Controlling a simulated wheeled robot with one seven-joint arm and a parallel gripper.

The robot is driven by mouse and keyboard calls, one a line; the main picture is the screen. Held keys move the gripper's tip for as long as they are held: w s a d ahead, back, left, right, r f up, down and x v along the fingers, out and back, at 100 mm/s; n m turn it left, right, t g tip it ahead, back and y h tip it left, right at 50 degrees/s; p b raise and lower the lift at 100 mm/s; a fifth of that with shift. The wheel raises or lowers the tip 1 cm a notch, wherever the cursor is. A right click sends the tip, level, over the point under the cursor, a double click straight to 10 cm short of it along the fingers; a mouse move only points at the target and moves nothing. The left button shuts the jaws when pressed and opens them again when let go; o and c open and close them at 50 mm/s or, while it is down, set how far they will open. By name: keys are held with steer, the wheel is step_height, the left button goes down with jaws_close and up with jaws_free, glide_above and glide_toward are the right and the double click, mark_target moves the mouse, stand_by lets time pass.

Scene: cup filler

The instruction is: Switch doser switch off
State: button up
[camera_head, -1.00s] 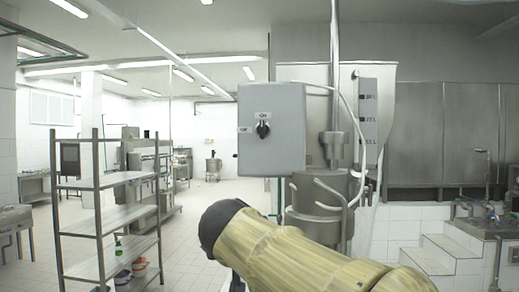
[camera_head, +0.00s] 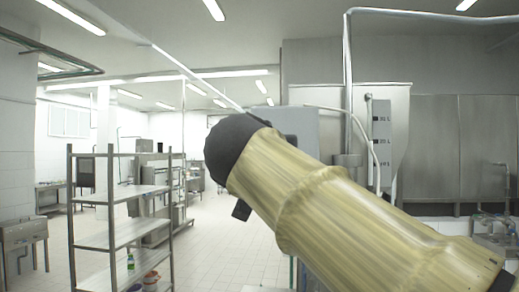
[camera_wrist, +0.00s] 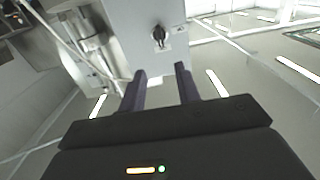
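The doser switch (camera_wrist: 158,37) is a black rotary knob on the front of a grey control box (camera_wrist: 133,22), seen in the wrist view. Small labels sit beside it, too small to read there. I cannot tell which label the knob points to. My gripper (camera_wrist: 160,69) is open, its two dark fingers apart with nothing between them. The fingertips appear just below the knob in the wrist view, apart from it. In the head view the control box (camera_head: 306,122) is largely covered by my arm, and the switch is hidden.
A steel hopper (camera_head: 393,105) with a level scale (camera_head: 381,140) stands right of the box. A vertical pipe (camera_head: 347,75) and a white hose run close to it. A metal shelf rack (camera_head: 122,240) stands at left, with open floor (camera_head: 222,240) between.

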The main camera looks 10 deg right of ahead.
steer(key=p+x, duration=0.7)
steer(key=x, duration=0.8)
steer(key=shift+w+p, duration=0.2)
steer(key=shift+p, duration=0.15)
steer(key=shift+f, duration=0.1)
jaws_close()
